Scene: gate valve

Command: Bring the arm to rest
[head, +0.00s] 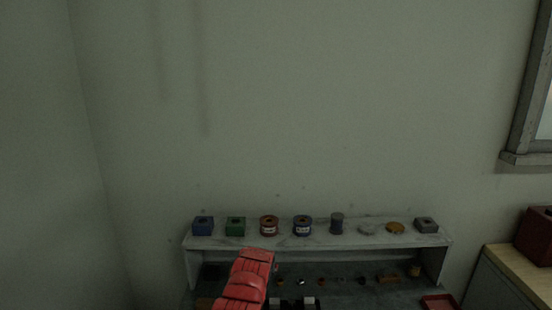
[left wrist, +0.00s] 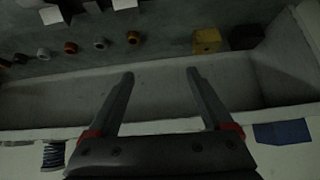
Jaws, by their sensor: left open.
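My left gripper (left wrist: 160,74) shows in the left wrist view with its two dark fingers spread apart. Nothing is between them; behind them is a pale shelf surface (left wrist: 155,90). In the head view a red arm link of mine (head: 246,282) rises from the bottom edge, in front of the shelf. My left gripper's fingers cannot be clearly made out there. My right gripper is in neither view. I cannot make out a gate valve.
A pale raised shelf (head: 330,245) against the wall holds a blue block (head: 203,226), a green block (head: 235,227), spools and discs. Small parts lie beneath it, with a red tray (head: 438,302) at right. A yellow block (left wrist: 206,41) shows in the wrist view.

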